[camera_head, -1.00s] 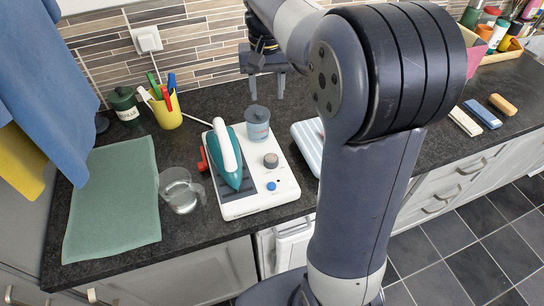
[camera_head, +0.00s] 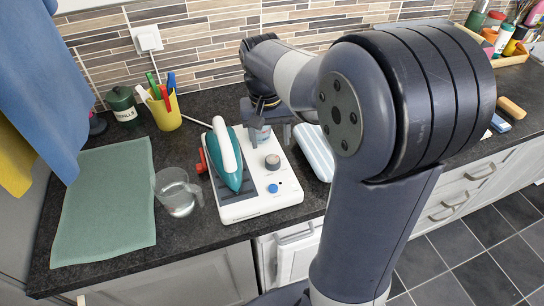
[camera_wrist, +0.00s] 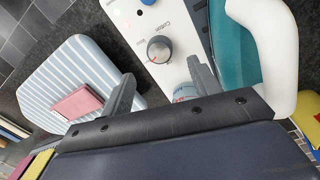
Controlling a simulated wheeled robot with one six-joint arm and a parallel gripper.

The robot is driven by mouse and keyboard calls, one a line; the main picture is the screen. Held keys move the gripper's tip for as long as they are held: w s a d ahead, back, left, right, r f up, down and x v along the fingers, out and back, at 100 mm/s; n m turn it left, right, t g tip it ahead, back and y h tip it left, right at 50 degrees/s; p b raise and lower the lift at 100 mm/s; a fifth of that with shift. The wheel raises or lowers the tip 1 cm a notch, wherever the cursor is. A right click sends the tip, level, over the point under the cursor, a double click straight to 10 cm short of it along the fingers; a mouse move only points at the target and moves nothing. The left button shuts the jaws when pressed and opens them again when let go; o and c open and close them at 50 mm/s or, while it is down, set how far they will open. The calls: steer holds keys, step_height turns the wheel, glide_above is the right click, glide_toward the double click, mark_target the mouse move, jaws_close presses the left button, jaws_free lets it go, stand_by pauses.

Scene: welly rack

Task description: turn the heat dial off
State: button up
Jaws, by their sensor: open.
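The heat dial (camera_head: 272,162) is a grey round knob on the white base (camera_head: 245,207) of the steam iron station. In the wrist view the dial (camera_wrist: 159,48) shows a red mark at its lower left rim, with small printed labels around it. My gripper (camera_head: 268,134) is above the station, just behind the dial, and hides much of the water tank (camera_head: 262,136). In the wrist view my gripper (camera_wrist: 162,73) is open and empty, and the dial appears beyond its fingertips, not touched. The teal iron (camera_head: 230,165) rests left of the dial.
A blue button (camera_head: 273,188) is in front of the dial. A striped pad (camera_head: 314,150) lies right of the station; a pink block (camera_wrist: 78,103) shows over it in the wrist view.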

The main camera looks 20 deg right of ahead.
mark_target(272, 159)
steer(key=f, duration=0.7)
steer(key=shift+d, duration=0.25)
steer(key=shift+c, duration=0.6)
steer(key=c, duration=0.9)
steer(key=shift+r+n, duration=0.1)
steer(key=shift+n, duration=0.2)
steer(key=n, duration=0.6)
steer(key=shift+s+t+p, duration=0.1)
steer(key=shift+t+p, duration=0.2)
steer(key=shift+p, duration=0.1)
steer(key=n, duration=0.7)
steer(key=shift+n, duration=0.3)
